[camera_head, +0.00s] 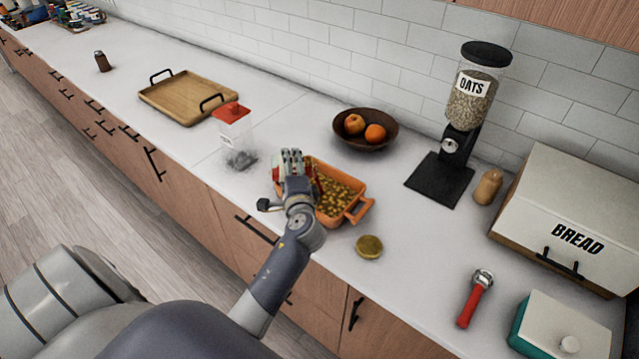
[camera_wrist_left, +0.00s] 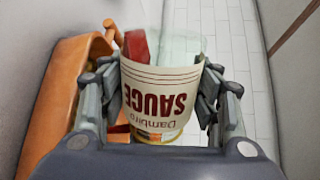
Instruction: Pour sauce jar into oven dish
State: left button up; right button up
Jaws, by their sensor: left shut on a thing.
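My left gripper (camera_head: 292,160) is over the left end of the orange oven dish (camera_head: 357,212), which holds yellow-brown pieces. It is shut on the sauce jar (camera_wrist_left: 160,95), whose cream label with red lettering reads upside down in the wrist view. The left gripper (camera_wrist_left: 158,100) has a finger on each side of the jar there. The dish (camera_wrist_left: 62,80) shows at the left of that view. In the head view the gripper mostly hides the jar, so its exact tilt and any flow of sauce cannot be told. My right gripper is not in view.
A gold lid (camera_head: 369,246) lies in front of the dish. A clear container with a red top (camera_head: 232,113) stands behind-left, near a wooden tray (camera_head: 188,97). A fruit bowl (camera_head: 366,140), oat dispenser (camera_head: 462,130) and bread box (camera_head: 565,215) stand to the right.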

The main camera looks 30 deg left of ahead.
pick_arm(q)
jog(key=shift+w+d, duration=0.1)
jog(key=shift+w, duration=0.05)
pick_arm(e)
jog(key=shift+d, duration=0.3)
pick_arm(q)
jog(key=shift+f+m, duration=0.1)
jog(key=shift+m, duration=0.3)
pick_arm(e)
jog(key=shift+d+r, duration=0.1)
pick_arm(q)
jog(key=shift+w+d, duration=0.1)
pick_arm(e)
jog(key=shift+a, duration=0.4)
pick_arm(q)
jog(key=shift+d+m+p, duration=0.1)
jog(key=shift+m+p, duration=0.25)
jog(key=shift+m, duration=0.05)
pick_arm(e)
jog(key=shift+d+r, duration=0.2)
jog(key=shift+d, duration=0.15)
pick_arm(q)
jog(key=shift+w+d+m+g+p, duration=0.1)
jog(key=shift+w+m+g+p, duration=0.05)
jog(key=shift+m+g+p, duration=0.15)
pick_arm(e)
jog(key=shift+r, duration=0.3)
